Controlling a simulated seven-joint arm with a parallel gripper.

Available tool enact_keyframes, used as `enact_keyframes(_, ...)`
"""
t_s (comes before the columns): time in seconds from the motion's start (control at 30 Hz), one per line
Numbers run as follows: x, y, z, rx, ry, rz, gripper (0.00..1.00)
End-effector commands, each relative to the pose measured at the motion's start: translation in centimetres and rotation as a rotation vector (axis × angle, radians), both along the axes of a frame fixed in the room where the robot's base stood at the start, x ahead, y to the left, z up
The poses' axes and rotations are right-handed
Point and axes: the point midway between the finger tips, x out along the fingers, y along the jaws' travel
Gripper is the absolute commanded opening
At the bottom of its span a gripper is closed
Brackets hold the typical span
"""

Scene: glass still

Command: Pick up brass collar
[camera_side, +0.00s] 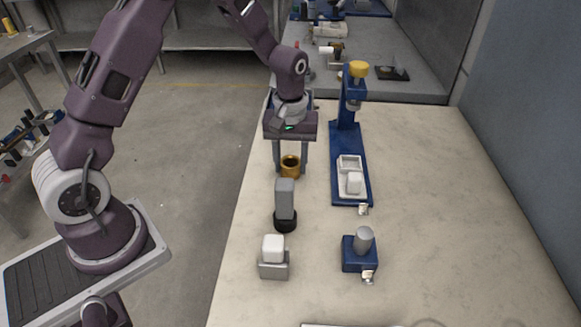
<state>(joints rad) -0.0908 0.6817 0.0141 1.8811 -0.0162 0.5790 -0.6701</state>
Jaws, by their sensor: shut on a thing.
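The brass collar (290,171) is a short golden ring with a dark opening on top. It is near the left edge of the pale worktop, behind a grey block. My gripper (290,166) points down with one finger on each side of the collar and is shut on it. I cannot tell whether the collar touches the worktop or is slightly above it.
A grey block on a black round base (285,218) stands just in front of the collar. A blue press stand (345,140) with a yellow knob is to the right. A white block in a grey holder (273,270) and a blue block with a grey cylinder (359,254) stand nearer. The worktop's right side is clear.

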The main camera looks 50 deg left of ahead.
Motion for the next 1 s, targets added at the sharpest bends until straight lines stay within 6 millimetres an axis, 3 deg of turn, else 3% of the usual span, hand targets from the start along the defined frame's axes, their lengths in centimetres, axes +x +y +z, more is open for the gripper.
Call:
enact_keyframes(0.67, 0.0, 0.0, 2.2, 0.000, -0.001, 0.000, 0.00)
enact_keyframes(1.0, 0.1, 0.0, 4.8, 0.000, -0.003, 0.000, 0.00)
